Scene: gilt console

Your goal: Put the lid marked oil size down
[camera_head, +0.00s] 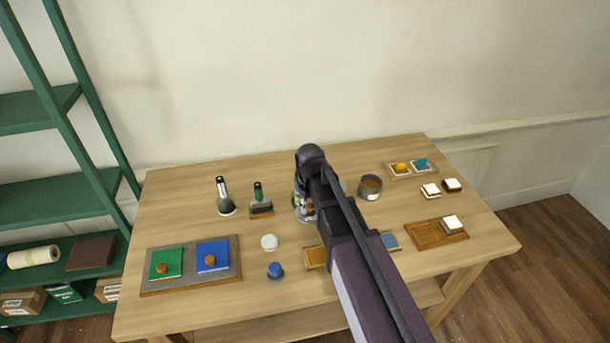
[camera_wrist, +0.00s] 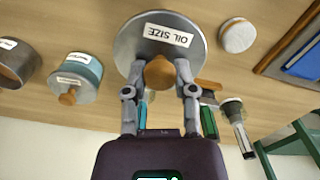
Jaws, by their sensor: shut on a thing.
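The lid marked oil size (camera_wrist: 133,52) is a round grey metal disc with a white label and a brown wooden knob (camera_wrist: 159,72). My gripper (camera_wrist: 160,75) is shut on the knob in the wrist view, one finger on each side. In the head view my gripper (camera_head: 303,192) is over the middle of the table, and a bit of grey metal (camera_head: 304,214) shows below it. My arm hides most of that spot. I cannot tell whether the lid touches anything beneath.
An open tin with brown contents (camera_head: 370,187) and a teal tin with a knobbed lid (camera_wrist: 76,76) stand nearby. A grey board (camera_head: 188,285) holds green and blue pads. The table's back left is bare.

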